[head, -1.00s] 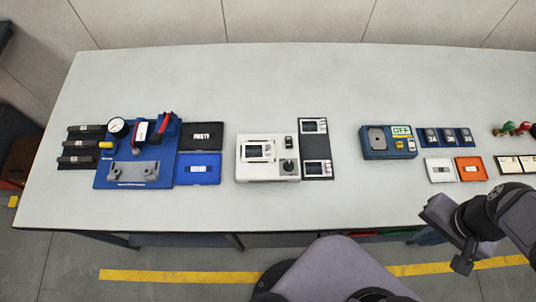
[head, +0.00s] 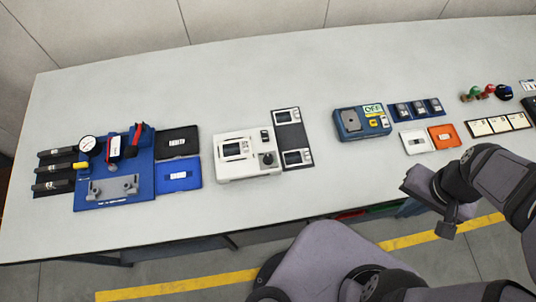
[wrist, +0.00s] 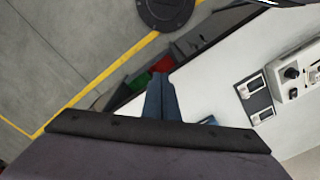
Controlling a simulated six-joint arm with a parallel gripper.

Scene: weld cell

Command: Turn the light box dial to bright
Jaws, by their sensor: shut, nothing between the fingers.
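The light box appears to be the white box (head: 224,174) near the middle of the bench in the head view. It has a framed window on its left, a dark switch at upper right and a black round dial (head: 268,159) at lower right. The dial's setting is too small to read. In the wrist view the white box (wrist: 290,100) is cut off at the right edge, with the dial (wrist: 291,72) visible. My gripper (wrist: 161,78) is shut and empty, well apart from the box. In the head view my arm is at the right, by the bench's front edge.
A dark panel (head: 290,130) with two small framed displays lies right of the white box. Further right are a blue-grey device (head: 350,123) and an orange tray (head: 444,136). A blue fixture plate (head: 140,190) stands at left. The bench's back strip is clear.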

